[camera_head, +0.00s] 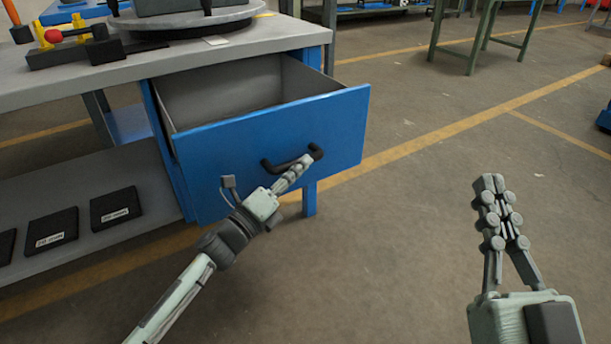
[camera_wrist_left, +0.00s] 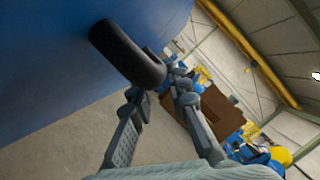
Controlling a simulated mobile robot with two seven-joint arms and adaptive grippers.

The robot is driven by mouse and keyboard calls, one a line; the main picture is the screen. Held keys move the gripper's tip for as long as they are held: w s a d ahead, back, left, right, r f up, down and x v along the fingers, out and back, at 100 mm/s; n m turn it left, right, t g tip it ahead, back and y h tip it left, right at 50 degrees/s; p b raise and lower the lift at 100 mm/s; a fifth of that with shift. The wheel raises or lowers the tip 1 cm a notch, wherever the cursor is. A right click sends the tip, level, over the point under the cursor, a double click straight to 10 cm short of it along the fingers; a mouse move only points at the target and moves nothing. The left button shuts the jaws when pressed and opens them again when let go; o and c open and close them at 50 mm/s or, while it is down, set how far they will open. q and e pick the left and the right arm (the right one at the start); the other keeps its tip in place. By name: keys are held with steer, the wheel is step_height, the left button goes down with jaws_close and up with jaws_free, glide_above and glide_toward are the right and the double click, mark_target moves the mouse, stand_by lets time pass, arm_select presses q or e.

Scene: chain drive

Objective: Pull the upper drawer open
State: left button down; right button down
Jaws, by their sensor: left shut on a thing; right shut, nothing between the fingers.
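The upper drawer (camera_head: 220,150) has a blue front and a grey inside, and it stands pulled out from the workbench. Its inside looks empty where it shows. A dark handle (camera_head: 268,165) sits on the drawer front. My left gripper (camera_head: 305,162) is shut on the right part of the handle. In the left wrist view, the dark handle (camera_wrist_left: 125,50) runs to between the fingertips of my left gripper (camera_wrist_left: 168,82), in front of the blue drawer front (camera_wrist_left: 50,45). My right gripper (camera_head: 488,185) is shut and empty over the floor at the right.
The grey bench top (camera_head: 180,60) carries a round turntable (camera_head: 180,18) and a fixture with a red knob (camera_head: 53,36). Dark labelled plates (camera_head: 115,207) lie on the lower shelf (camera_head: 90,255). The floor (camera_head: 400,230) right of the drawer is clear.

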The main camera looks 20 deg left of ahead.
arm_select(q)
steer(key=shift+r, duration=0.7)
steer(key=c, duration=1.5)
jaws_free()
steer(key=shift+d, duration=0.1)
steer(key=shift+o, duration=0.3)
steer(key=shift+f, duration=0.1)
steer(key=shift+f, duration=0.1)
steer(key=v, duration=1.2)
steer(key=shift+s+f, duration=0.1)
